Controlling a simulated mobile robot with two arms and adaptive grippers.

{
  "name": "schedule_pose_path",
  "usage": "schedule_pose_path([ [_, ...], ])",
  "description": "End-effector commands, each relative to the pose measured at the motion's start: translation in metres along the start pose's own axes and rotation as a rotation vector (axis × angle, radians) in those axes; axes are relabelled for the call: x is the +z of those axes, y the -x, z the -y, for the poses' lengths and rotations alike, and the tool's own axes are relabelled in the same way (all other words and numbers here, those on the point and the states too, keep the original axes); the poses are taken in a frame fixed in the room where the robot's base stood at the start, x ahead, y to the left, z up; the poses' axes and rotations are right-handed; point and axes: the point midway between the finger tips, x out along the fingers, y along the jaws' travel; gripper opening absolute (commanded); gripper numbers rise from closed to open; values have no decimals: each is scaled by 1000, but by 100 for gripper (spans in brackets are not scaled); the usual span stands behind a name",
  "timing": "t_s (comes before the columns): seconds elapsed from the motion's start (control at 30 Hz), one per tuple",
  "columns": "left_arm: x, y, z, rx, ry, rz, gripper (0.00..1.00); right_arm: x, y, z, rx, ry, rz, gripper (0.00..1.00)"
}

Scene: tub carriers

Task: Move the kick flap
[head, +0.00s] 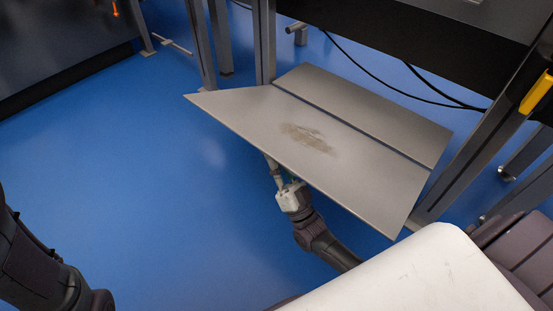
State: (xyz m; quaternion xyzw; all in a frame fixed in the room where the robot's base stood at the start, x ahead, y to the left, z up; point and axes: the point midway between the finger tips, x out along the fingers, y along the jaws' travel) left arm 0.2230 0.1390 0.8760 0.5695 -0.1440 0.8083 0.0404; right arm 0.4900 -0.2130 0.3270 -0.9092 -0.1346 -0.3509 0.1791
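The kick flap (255,121) is a flat grey metal panel with a brown scuffed patch in its middle. It stands out from the frame, low over the blue floor, and a seam divides it from a second grey strip behind. My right gripper (275,172) is at the flap's near edge, reaching up from below. Its fingertips are partly hidden by the flap, so I cannot tell whether they touch it or how wide they are. Of my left arm only dark links show at the lower left; its gripper is out of view.
Metal posts (264,40) stand behind the flap's left end, and a slanting post (480,135) is at its right. Black cables (385,80) hang behind it. A yellow part (537,92) is on the right post. The blue floor (150,170) at left is clear.

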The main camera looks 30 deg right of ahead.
Motion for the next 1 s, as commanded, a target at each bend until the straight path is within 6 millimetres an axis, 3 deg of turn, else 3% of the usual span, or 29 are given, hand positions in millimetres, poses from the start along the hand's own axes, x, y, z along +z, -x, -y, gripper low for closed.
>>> schedule_pose_path([
  [0.03,0,0,0,0,0,0,52,-2,-1,0,0,0,-5,0],
  [0.07,0,0,0,0,0,0,52,-2,-1,0,0,0,-5,16],
  [0.2,0,0,0,0,0,0,52,-1,-1,0,0,0,-4,39],
  [0.63,0,0,0,-2,0,0,52,-6,-6,1,1,0,-6,39],
  [1.0,0,0,0,-1,0,0,52,-53,-52,18,-4,1,-11,39],
])
